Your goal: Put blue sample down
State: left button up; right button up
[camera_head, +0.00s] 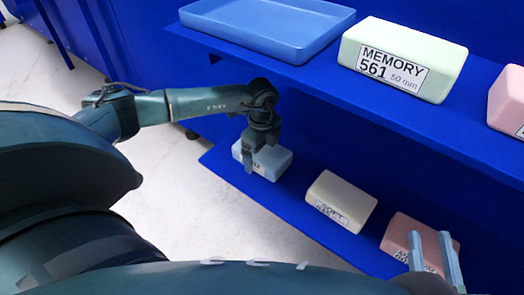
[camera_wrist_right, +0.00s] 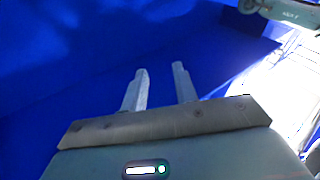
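The blue sample (camera_head: 276,163) is a pale blue block at the left end of the lower shelf (camera_head: 222,160). My left gripper (camera_head: 254,158) reaches down over it, with one finger against its front face, covering part of its label. The far finger is hidden, but the gripper looks shut on the sample. I cannot tell whether the sample rests on the shelf or hangs just above it. My right gripper (camera_head: 434,256) is in front of the pink block on the lower shelf. In the right wrist view my right gripper (camera_wrist_right: 161,82) has its fingers apart with nothing between them.
A cream block (camera_head: 346,198) and a pink block (camera_head: 408,232) sit farther right on the lower shelf. The upper shelf (camera_head: 400,108) holds a blue tray (camera_head: 268,38), a green block labelled MEMORY 561 (camera_head: 420,45) and another pink block (camera_head: 508,100). White floor lies left of the shelves.

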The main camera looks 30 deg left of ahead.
pick_arm(q)
jog(key=shift+o, duration=0.3)
jog(key=shift+r, duration=0.3)
notch_tip(320, 180, up, 6)
jog(key=p, duration=0.2)
jog(key=shift+r+p, duration=0.2)
jog(key=shift+p, duration=0.15)
jog(key=shift+r, duration=0.35)
pick_arm(e)
jog(key=shift+s+d+f+n, duration=0.2)
jog(key=shift+d+f+n, duration=0.1)
jog(key=shift+n, duration=0.1)
jog(key=shift+r, duration=0.15)
